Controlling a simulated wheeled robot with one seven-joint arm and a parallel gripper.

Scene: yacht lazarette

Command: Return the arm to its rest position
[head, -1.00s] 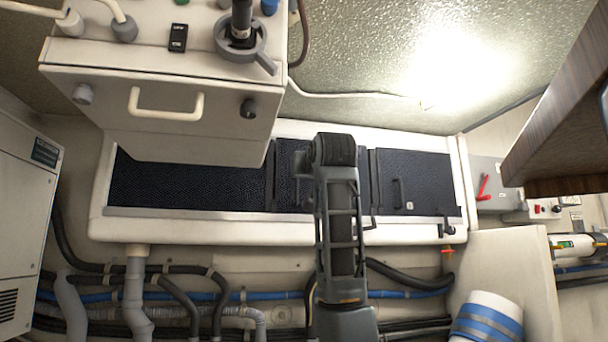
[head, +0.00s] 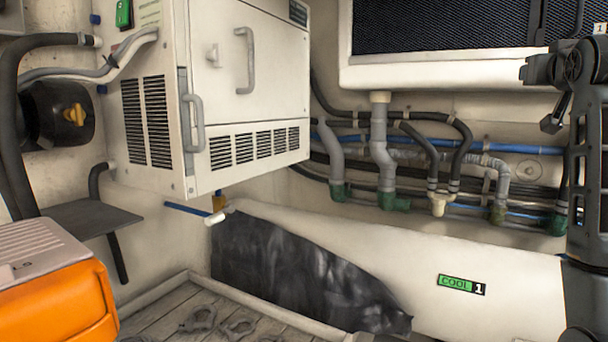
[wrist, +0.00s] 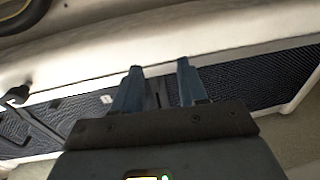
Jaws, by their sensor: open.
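My gripper (wrist: 160,82) shows in the wrist view, with its two blue fingers apart and nothing between them. Beyond the fingers is a dark mesh panel (wrist: 245,85) set in a white frame; I cannot tell the distance to it. In the head view part of my arm (head: 588,160) stands upright at the right edge. My gripper itself is not visible in the head view.
A white vented cabinet (head: 215,90) hangs at the left, with hoses and pipes (head: 385,150) beside it. An orange case (head: 60,305) sits at the lower left. A white casing labelled COOL 1 (head: 520,300) runs along the lower right.

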